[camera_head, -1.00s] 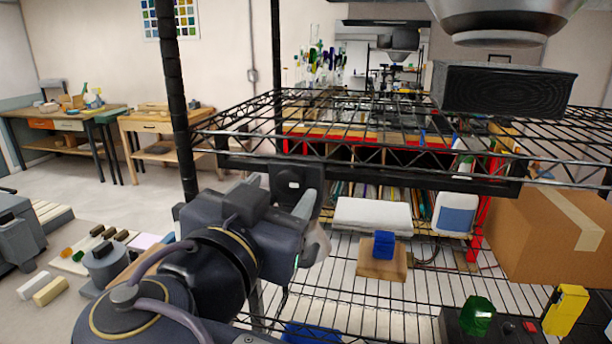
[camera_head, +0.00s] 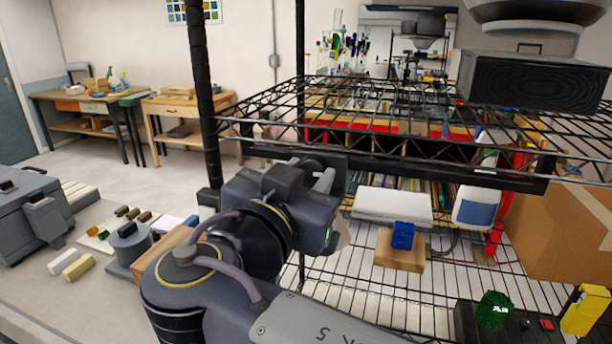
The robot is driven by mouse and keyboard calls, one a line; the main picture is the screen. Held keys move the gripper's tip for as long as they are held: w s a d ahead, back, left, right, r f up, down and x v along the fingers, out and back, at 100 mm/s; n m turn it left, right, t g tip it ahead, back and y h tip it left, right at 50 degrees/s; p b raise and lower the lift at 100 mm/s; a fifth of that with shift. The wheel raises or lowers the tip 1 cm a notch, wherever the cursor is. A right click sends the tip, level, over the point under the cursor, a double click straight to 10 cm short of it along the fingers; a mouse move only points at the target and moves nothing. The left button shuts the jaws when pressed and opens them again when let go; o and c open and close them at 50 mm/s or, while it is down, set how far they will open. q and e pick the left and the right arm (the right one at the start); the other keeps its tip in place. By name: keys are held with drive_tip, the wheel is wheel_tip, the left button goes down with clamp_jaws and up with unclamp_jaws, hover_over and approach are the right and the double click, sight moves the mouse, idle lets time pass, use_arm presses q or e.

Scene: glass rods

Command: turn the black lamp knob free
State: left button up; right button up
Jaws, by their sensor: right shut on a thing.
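A long black lamp bar (camera_head: 450,171) hangs along the front underside of the wire shelf. My right gripper (camera_head: 326,176) is at the left end of this bar, with its fingers up against the dark end part. It is shut on the black lamp knob, which is mostly hidden behind the fingers and the gripper body. I cannot tell how far the knob is turned. My left gripper is not in view.
The wire shelf (camera_head: 400,128) and its black post (camera_head: 205,90) stand close around my right arm. A cardboard box (camera_head: 570,235) is at right.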

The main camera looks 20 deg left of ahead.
drive_tip(key=shift+f+n+b, duration=0.2)
drive_tip(key=shift+n+b, duration=1.5)
drive_tip(key=shift+n, duration=0.3)
drive_tip(key=shift+n+b, duration=0.4)
drive_tip(key=shift+n, duration=0.5)
drive_tip(key=n, duration=0.2)
drive_tip(key=shift+r+n+b, duration=0.1)
drive_tip(key=shift+n+b, duration=0.25)
drive_tip(key=shift+n, duration=0.05)
drive_tip(key=n, duration=0.4)
drive_tip(key=shift+n+t+y, duration=0.3)
drive_tip(key=n, duration=0.5)
drive_tip(key=shift+p, duration=0.4)
